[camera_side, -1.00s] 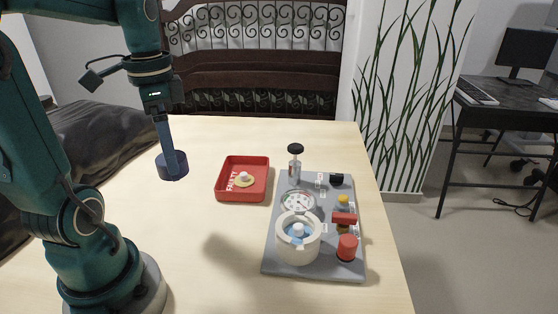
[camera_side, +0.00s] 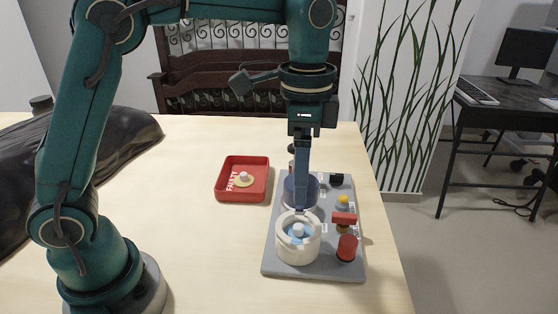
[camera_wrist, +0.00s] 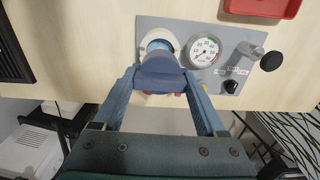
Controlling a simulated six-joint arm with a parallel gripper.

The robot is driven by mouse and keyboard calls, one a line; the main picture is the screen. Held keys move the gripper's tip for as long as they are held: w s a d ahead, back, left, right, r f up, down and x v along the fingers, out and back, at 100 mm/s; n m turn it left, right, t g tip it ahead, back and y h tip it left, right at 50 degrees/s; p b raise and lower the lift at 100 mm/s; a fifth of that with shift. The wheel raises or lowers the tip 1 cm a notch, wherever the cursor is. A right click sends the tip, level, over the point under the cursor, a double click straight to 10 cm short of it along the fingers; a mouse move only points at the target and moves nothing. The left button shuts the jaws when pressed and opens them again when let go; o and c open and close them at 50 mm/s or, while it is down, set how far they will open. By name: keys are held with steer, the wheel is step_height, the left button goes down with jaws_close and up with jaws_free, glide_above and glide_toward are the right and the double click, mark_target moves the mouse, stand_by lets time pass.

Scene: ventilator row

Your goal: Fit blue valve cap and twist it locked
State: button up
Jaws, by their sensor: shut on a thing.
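My gripper (camera_side: 302,203) is shut on the dark blue valve cap (camera_side: 313,190) and holds it upright over the grey panel. In the side view the cap appears just behind the white round housing (camera_side: 285,250) and in front of the gauge's place. The housing is open on top, with notches in its rim and a light blue inside with a white knob (camera_side: 298,230). In the wrist view the cap (camera_wrist: 160,72) sits between both fingers and covers part of the housing (camera_wrist: 148,45). The cap is apart from the housing's seat.
The grey panel (camera_side: 283,268) carries a red knob (camera_side: 347,247), a red-handled valve (camera_side: 344,218), a yellow button (camera_side: 343,200) and a black knob (camera_side: 337,179). The gauge (camera_wrist: 203,52) shows in the wrist view. A red tray (camera_side: 229,196) holding a yellowish disc stands left of the panel.

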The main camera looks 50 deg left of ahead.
glide_above(299, 226)
steer(key=shift+f, duration=2.3)
steer(key=shift+f, duration=0.85)
steer(key=shift+f, duration=0.2)
steer(key=shift+f, duration=0.7)
stand_by(0.9)
stand_by(0.3)
steer(key=m, duration=0.4)
steer(key=shift+m, duration=0.4)
